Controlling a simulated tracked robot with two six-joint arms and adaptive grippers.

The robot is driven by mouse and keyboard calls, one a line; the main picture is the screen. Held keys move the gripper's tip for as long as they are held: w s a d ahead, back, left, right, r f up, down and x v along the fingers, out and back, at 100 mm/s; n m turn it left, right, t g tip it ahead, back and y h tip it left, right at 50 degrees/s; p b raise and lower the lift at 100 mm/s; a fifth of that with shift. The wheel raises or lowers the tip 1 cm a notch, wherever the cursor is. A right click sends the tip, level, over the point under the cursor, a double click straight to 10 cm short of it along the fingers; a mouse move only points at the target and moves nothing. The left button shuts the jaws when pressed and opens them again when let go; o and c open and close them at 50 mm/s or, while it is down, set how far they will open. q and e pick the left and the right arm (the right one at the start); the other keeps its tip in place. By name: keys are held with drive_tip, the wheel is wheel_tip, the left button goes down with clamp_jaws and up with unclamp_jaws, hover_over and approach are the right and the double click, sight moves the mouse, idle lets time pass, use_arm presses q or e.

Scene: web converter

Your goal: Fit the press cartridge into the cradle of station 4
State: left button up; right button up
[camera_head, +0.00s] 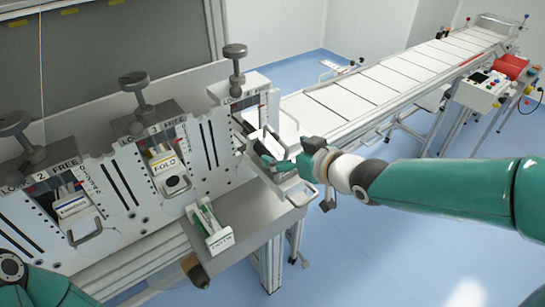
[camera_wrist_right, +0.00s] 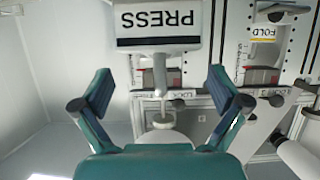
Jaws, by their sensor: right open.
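The press cartridge (camera_head: 272,144) is a white block at station 4, the far right one of the row. In the right wrist view its face with the upside-down word PRESS (camera_wrist_right: 158,22) fills the top middle. My right gripper (camera_head: 283,163) is at the cartridge's front in the head view. In the right wrist view its two teal fingers (camera_wrist_right: 160,92) are spread wide, with nothing between them touching both. The cradle of station 4 (camera_head: 243,118) is partly hidden behind the cartridge, so I cannot tell how far in it sits. My left gripper is out of view; only part of its arm shows.
The FOLD cartridge (camera_head: 165,166) sits in station 3, and another labelled cartridge (camera_head: 74,203) in station 2. A green-and-white cartridge (camera_head: 213,230) lies on the grey shelf (camera_head: 250,212). A long conveyor (camera_head: 400,80) runs behind.

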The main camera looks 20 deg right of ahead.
sight(273, 145)
drive_tip(key=p+x, duration=0.1)
drive_tip(key=x, duration=0.4)
drive_tip(key=shift+s, duration=0.1)
drive_tip(key=c, duration=1.8)
drive_tip(key=shift+r, duration=0.15)
